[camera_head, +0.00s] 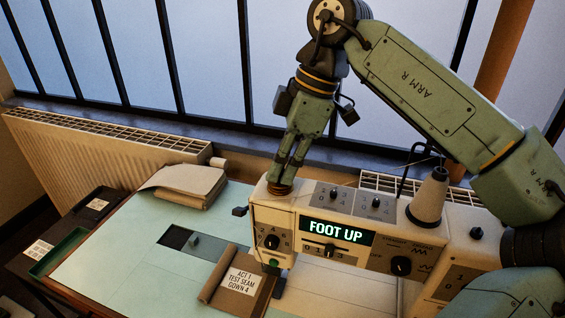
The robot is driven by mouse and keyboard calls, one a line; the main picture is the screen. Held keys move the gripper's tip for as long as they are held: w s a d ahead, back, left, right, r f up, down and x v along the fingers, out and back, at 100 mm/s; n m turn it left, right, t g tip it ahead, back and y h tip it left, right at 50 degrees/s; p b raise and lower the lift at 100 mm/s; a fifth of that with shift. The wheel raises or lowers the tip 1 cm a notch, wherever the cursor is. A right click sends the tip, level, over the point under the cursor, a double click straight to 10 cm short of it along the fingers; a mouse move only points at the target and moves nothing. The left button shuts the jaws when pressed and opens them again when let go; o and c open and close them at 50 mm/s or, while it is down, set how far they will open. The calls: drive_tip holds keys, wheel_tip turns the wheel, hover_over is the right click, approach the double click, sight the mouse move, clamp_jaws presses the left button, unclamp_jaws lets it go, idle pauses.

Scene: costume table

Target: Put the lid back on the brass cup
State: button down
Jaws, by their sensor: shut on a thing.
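My gripper (285,178) points down over the left end of the sewing machine's top. Its fingers are close together, shut on a small round brass-coloured piece (280,189). This piece sits at or just above the machine's top surface. At this size I cannot tell the lid from the brass cup, nor whether there is a gap beneath. The fingertips hide part of it. No other brass cup or lid shows clearly.
The cream sewing machine (315,259) has a lit "FOOT UP" display (336,232). A thread cone (431,196) stands to its right. A folded cloth stack (187,185) and a labelled brown piece (232,284) lie on the pale table (110,255). A radiator (95,150) is behind.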

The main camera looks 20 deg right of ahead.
drive_tip(key=c, duration=1.5)
unclamp_jaws()
drive_tip(key=shift+o, duration=0.3)
drive_tip(key=o, duration=0.4)
drive_tip(key=shift+o, duration=0.2)
drive_tip(key=shift+r+p, duration=0.95)
drive_tip(key=shift+r, duration=2.55)
